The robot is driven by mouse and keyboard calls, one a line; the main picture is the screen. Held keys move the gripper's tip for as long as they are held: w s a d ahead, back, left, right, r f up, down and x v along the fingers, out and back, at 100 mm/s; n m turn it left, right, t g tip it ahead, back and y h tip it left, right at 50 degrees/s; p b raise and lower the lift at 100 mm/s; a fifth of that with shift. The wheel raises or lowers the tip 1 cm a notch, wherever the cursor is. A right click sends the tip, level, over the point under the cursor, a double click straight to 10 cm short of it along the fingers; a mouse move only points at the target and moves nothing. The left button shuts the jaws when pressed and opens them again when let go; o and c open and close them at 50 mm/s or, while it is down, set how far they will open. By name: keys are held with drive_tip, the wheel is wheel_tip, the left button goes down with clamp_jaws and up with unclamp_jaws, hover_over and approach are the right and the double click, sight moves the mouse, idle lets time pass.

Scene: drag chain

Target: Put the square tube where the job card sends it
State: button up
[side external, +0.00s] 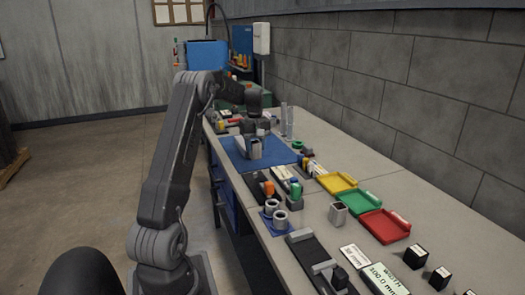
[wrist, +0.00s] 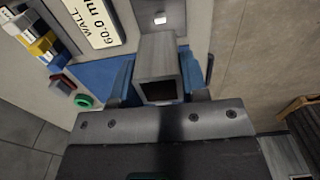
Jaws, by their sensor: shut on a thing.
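A grey square tube (wrist: 158,55) with a dark open end sits between the blue-padded fingers of my gripper (wrist: 160,82) in the wrist view. My gripper is shut on it. In the side view my gripper (side external: 256,134) is low over the blue mat (side external: 238,158), and the grey tube (side external: 254,150) shows below it. I cannot tell whether the tube touches the mat. A small white card (side external: 355,254) lies at the front of the bench, its text too small to read. I cannot tell whether it is the job card.
Yellow (side external: 337,183), green (side external: 357,198) and red (side external: 386,226) trays line the bench's wall side. A grey square hollow piece (side external: 338,213) stands beside them. Round grey rings (side external: 279,218) and a black slide gauge (side external: 318,263) are nearer. A plate reading WALL, 60.0 (wrist: 97,20) shows in the wrist view.

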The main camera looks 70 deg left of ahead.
sight(255, 158)
drive_tip(key=shift+a, duration=0.2)
drive_tip(key=shift+f, duration=2.6)
drive_tip(key=shift+f, duration=1.7)
idle(0.3)
drive_tip(key=o, duration=1.3)
